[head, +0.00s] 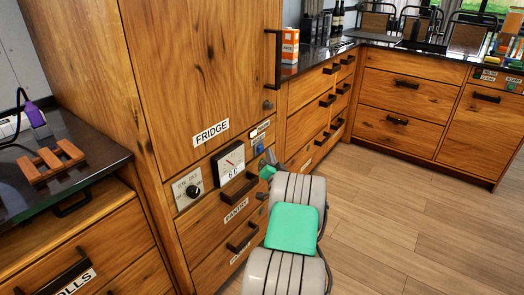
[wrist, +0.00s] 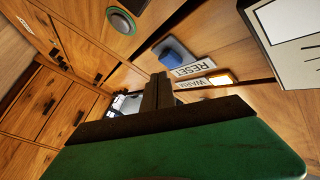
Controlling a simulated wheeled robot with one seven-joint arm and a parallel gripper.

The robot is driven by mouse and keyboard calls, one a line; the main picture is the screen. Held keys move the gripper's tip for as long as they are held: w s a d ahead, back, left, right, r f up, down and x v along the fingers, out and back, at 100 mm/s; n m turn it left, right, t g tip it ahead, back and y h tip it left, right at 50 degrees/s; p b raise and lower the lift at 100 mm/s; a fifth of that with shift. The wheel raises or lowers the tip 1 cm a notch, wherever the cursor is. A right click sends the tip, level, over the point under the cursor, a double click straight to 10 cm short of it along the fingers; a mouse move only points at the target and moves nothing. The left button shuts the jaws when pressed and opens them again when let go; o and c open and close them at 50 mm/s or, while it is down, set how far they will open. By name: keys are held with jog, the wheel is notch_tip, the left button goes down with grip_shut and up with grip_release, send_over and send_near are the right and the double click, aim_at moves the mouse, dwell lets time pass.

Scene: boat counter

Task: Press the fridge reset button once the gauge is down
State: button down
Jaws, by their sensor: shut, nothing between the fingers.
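A small gap to the button seems to show, but I cannot tell the distance. The gauge (head: 230,160) has a white face with a slanted needle and text like "6C".
A control plate with a black knob (head: 192,190) is left of the gauge. Drawer handles (head: 238,190) stick out below it. A round grey button with a green ring (wrist: 121,20) is near the gripper. The wooden floor (head: 400,200) to the right is clear.

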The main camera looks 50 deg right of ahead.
dwell(0.8)
jog(key=shift+w, duration=0.4)
jog(key=shift+w+a, duration=0.1)
jog(key=shift+w, duration=0.4)
dwell(0.5)
jog(key=shift+s+b, duration=0.7)
jog(key=shift+s, duration=0.2)
jog(key=s+b, duration=0.2)
jog(key=s, duration=0.1)
jog(key=s+b, duration=0.1)
jog(key=s, duration=0.1)
jog(key=shift+d+b, duration=0.3)
jog(key=shift+b, duration=0.05)
